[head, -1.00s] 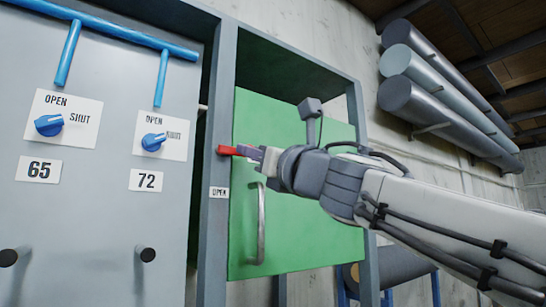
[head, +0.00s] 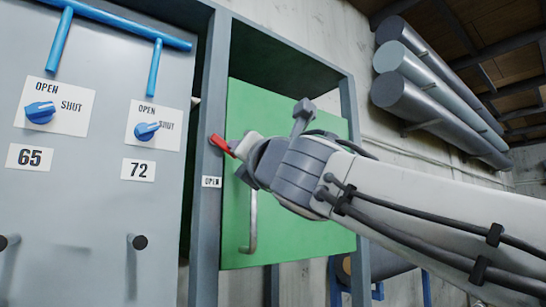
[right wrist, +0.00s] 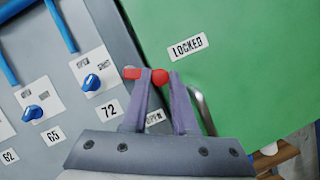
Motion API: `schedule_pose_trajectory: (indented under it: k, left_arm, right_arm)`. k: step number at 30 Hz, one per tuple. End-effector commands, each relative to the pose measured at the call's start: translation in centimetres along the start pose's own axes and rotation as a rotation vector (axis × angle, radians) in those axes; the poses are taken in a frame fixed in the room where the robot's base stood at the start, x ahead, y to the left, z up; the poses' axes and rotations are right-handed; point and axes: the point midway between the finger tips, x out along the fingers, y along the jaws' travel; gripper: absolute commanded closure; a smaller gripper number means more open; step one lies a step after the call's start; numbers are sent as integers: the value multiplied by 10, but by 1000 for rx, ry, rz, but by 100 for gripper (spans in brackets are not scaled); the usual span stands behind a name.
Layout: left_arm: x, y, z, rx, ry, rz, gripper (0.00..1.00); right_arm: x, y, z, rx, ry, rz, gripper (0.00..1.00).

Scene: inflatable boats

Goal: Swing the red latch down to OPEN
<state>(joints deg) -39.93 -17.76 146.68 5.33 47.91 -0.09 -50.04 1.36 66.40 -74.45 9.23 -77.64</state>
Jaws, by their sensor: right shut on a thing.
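The red latch (head: 222,145) is pivoted on the grey frame post beside the green door (head: 300,190). It tilts down to the right in the head view. My right gripper (head: 237,152) is shut on its free end. In the right wrist view the red latch (right wrist: 132,73) shows between and beyond the fingertips of my right gripper (right wrist: 159,77). The OPEN label (head: 211,182) is on the post below the latch. The LOCKED label (right wrist: 188,46) is on the green door, hidden behind my arm in the head view. My left gripper is out of view.
A vertical door handle (head: 253,225) hangs just below my right gripper. To the left is a grey panel (head: 90,225) with blue knobs, blue pipes and black pegs. Grey rolls (head: 425,105) rest on a wall rack at the upper right.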

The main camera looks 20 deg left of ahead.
Motion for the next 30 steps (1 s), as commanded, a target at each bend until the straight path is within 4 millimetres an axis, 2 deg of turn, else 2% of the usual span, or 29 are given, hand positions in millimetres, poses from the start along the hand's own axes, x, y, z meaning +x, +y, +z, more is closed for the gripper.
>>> schedule_pose_trajectory:
  k: [14, 30]
  left_arm:
    - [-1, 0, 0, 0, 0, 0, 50]
    - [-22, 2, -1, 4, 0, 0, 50]
  right_arm:
    - [-7, 9, -17, 421, 2, -173, 100]
    - [-11, 23, -27, 841, 0, -351, 100]
